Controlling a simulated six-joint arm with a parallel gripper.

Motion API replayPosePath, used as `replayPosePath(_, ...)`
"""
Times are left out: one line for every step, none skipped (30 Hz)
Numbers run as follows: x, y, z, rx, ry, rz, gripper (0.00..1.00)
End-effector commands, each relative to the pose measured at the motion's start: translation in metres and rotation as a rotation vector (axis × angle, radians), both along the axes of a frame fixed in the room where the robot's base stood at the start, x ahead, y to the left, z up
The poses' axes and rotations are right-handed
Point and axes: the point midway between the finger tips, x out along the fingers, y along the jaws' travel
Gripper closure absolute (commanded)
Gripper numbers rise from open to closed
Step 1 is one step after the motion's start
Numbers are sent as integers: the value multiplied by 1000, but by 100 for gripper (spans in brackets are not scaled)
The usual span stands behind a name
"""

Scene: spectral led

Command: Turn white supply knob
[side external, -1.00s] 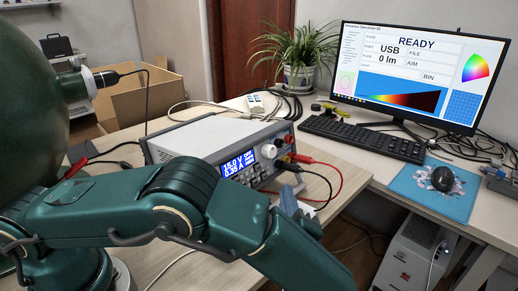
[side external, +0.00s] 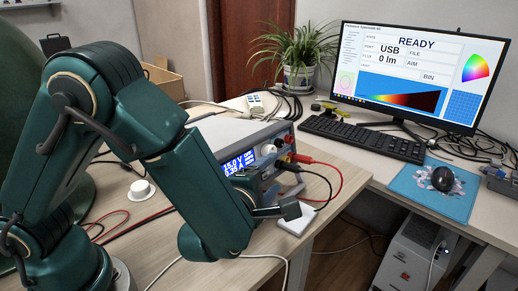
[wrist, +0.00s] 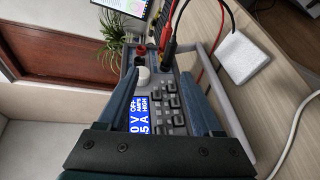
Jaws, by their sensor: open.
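The white knob (side external: 270,148) is on the front panel of the bench power supply (side external: 226,131), near its upper right corner. In the wrist view the knob (wrist: 143,76) shows beyond the jaws, near the left finger, with a gap to it. My gripper (side external: 281,208) is low in front of the supply in the side view. Its open, empty fingers (wrist: 157,85) point toward the panel in the wrist view. The blue display (side external: 238,163) is partly hidden by my arm; it also shows sideways in the wrist view (wrist: 138,114).
Red and black leads (side external: 325,166) run from the supply's sockets. A white square plate (side external: 296,221) lies beside the gripper near the table edge. A small white round piece (side external: 141,190) sits on the table at left. The monitor (side external: 405,75) reads READY, 0 lm.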

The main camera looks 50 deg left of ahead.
Motion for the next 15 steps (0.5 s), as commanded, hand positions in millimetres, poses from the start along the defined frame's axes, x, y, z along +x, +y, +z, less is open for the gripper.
replayPosePath(-5,8,6,63,38,-34,33)
replayPosePath(-8,11,8,92,55,-51,33)
replayPosePath(-10,16,11,110,65,-63,33)
replayPosePath(-12,19,14,111,66,-65,33)
replayPosePath(-13,21,16,108,64,-64,33)
replayPosePath(-14,23,19,105,58,-62,33)
replayPosePath(-14,24,21,100,54,-59,33)
replayPosePath(-13,25,23,95,48,-57,33)
replayPosePath(-12,25,24,90,43,-53,33)
replayPosePath(-10,26,24,88,42,-52,33)
replayPosePath(-8,27,24,87,41,-50,33)
replayPosePath(-5,29,23,86,41,-47,33)
replayPosePath(-2,30,22,86,41,-47,33)
replayPosePath(1,31,21,87,41,-46,33)
replayPosePath(6,33,20,87,41,-46,33)
